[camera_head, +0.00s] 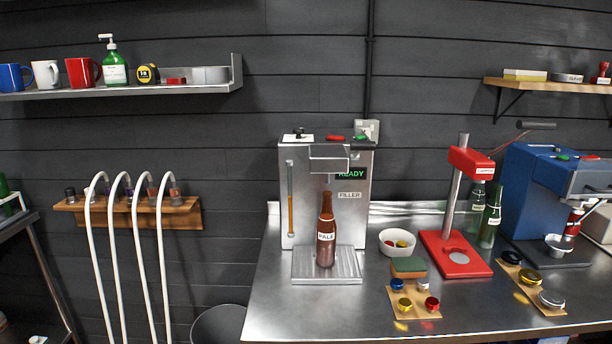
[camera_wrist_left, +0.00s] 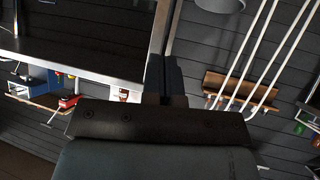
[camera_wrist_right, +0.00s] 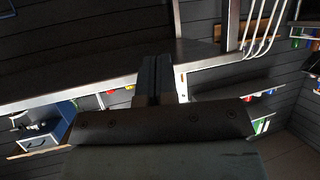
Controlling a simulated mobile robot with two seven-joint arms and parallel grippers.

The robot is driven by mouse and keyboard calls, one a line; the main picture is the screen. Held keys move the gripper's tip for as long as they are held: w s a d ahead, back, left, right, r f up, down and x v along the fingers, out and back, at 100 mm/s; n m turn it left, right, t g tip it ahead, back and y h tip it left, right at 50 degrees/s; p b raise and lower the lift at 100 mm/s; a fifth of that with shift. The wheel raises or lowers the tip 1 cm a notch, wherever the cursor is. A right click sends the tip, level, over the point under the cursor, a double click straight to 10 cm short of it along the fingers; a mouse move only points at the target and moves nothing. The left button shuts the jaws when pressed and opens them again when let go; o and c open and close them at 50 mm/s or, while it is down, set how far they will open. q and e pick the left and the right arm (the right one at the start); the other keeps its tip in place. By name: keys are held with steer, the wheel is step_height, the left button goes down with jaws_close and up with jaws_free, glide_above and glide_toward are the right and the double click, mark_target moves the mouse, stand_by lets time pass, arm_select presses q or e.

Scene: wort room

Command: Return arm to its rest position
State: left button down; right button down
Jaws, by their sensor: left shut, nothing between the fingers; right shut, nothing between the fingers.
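My left gripper (camera_wrist_left: 166,82) shows in the left wrist view. Its dark fingers are together with nothing between them, near a metal bench edge. My right gripper (camera_wrist_right: 155,80) shows in the right wrist view. Neither arm nor gripper shows in the head view. A brown bottle (camera_head: 326,232) labelled PALE stands upright on the tray of the filler machine (camera_head: 349,214), whose display reads READY.
The steel bench (camera_head: 290,318) also holds a red capper (camera_head: 456,255), a white bowl (camera_head: 397,243), a sponge (camera_head: 408,267), cap boards (camera_head: 417,306) and a blue machine (camera_head: 540,190). White hoses (camera_head: 128,250) hang at left. A grey bin (camera_head: 218,325) stands beside the bench.

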steer(key=s+d+f+g, duration=0.1)
steer(key=s+f+g, duration=0.15)
steer(key=s, duration=0.35)
step_height(320, 180, up, 12)
steer(key=t+p, duration=0.1)
steer(key=p, duration=1.2)
steer(key=shift+w+d+f, duration=0.15)
steer(key=shift+d+f, duration=0.1)
steer(key=shift+d, duration=0.1)
